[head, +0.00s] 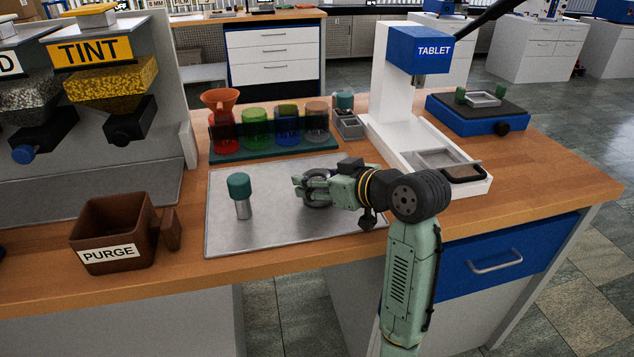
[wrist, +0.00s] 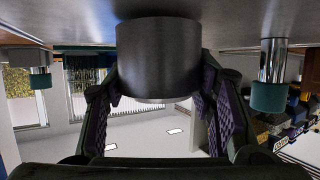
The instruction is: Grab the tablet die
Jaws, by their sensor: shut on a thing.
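The tablet die looks to be the dark grey round cylinder (wrist: 158,60) in the middle of the wrist view, where the scene shows upside down. In the head view only a dark rounded part of it (head: 318,203) shows, low over or on the metal mat (head: 270,235). My gripper (head: 310,187) is shut on it, with one finger on each side of its wall. The fingers hide part of it in the head view. I cannot tell whether its base touches the mat.
A green-capped metal punch (head: 240,196) stands on the mat to the left. A brown PURGE container (head: 118,225) is farther left. A rack with coloured cups (head: 255,128) stands behind the mat. The white TABLET press (head: 395,85) stands to the right, with a blue scale (head: 480,118) beyond.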

